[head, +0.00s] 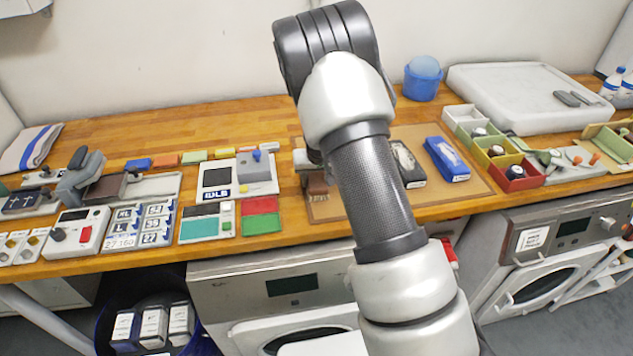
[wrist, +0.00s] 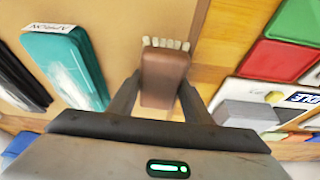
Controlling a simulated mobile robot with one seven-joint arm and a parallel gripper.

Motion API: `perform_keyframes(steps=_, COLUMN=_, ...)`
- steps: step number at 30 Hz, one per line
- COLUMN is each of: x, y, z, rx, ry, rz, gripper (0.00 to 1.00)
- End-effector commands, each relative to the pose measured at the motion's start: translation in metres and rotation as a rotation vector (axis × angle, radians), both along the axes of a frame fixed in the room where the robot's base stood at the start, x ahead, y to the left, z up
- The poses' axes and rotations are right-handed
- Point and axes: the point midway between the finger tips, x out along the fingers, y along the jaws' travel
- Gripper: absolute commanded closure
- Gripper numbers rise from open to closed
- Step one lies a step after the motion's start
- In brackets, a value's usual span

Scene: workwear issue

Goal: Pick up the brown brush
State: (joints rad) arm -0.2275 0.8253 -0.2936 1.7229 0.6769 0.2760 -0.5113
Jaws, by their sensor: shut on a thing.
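The brown brush (wrist: 165,75) has a brown block body and pale bristles along one edge. In the wrist view it sits between the two fingers of my gripper (wrist: 157,95), which is shut on it. In the head view the brown brush (head: 317,183) shows only in part at the left edge of the tan mat, because my arm covers most of that spot. I cannot tell whether the brush touches the surface below it. The fingers are mostly hidden in the head view.
The tan mat (head: 470,188) also holds a black packet (head: 407,163) and a blue packet (head: 446,158). Red and green pads (head: 261,216) and a grey device (head: 220,180) lie left of the brush. Coloured bins (head: 509,174) stand to the right. The counter's front edge is close.

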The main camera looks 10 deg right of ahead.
Motion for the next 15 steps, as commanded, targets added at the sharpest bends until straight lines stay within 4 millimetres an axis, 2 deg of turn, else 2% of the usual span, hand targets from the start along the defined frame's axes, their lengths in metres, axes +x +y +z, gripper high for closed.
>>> perform_keyframes(steps=7, x=0.001, y=0.0, z=0.014, rx=-0.001, ry=-0.003, rz=0.001, gripper=0.78)
perform_keyframes(steps=15, x=0.001, y=0.001, z=0.07, rx=0.0, ry=-0.004, rz=0.001, gripper=0.78)
